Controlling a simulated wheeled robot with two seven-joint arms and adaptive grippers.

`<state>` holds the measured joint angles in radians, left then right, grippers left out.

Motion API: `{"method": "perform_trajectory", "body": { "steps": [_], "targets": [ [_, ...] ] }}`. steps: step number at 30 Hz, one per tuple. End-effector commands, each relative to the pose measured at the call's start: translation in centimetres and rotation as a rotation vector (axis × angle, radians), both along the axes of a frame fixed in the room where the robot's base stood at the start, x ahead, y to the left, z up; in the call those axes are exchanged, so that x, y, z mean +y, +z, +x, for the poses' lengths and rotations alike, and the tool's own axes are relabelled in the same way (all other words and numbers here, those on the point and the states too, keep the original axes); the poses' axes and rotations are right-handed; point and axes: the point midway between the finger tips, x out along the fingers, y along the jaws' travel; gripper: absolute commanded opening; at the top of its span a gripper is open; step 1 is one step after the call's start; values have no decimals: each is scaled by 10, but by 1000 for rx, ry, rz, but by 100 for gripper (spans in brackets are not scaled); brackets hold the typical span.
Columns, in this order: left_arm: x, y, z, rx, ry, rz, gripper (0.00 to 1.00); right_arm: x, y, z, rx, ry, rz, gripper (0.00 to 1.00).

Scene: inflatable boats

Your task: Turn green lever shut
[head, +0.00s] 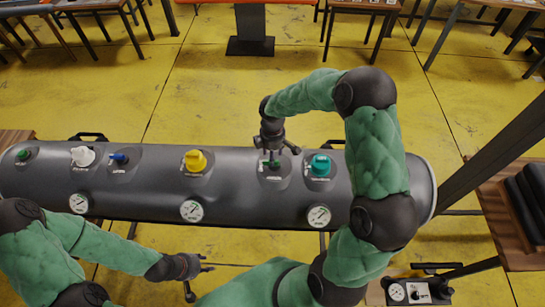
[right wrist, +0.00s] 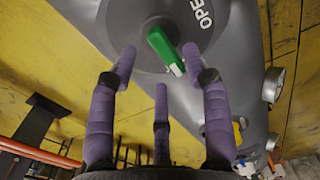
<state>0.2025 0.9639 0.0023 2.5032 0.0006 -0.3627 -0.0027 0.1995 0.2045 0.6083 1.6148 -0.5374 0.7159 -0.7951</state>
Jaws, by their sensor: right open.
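The green lever (right wrist: 164,46) sits on a round grey plate on the grey tube, beside white lettering that reads "OPE" before the frame cuts it. In the head view the lever (head: 271,164) shows only as a small green bit under my right gripper (head: 272,148). My right gripper (right wrist: 160,62) is open, with its purple fingertips spread near the lever's near end and no clear contact. My left gripper (head: 202,275) is open and empty in front of the tube, low in the head view.
The grey tube (head: 140,185) also carries a teal cap (head: 320,165), a yellow valve (head: 196,160), a blue lever (head: 118,157), a white valve (head: 82,156) and a green knob (head: 23,154). Gauges (head: 192,211) line its near side. Yellow floor lies behind.

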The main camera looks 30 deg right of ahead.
Motion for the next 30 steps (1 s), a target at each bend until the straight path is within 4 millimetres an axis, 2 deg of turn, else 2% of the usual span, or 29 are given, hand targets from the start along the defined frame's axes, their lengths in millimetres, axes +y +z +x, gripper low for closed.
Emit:
{"method": "perform_trajectory", "body": {
  "steps": [1,6,13,18,30],
  "targets": [
    [0,0,0,0,0,0,40,-1,12,1,-5,-1,-1,49],
    [0,0,0,0,0,0,40,0,46,1,-4,0,-1,49],
    [0,0,0,0,0,0,40,0,80,1,-4,-1,0,49],
    [0,0,0,0,0,0,40,0,90,0,0,-1,0,49],
    [0,0,0,0,0,0,40,0,91,0,0,-1,0,49]
  ]
}}
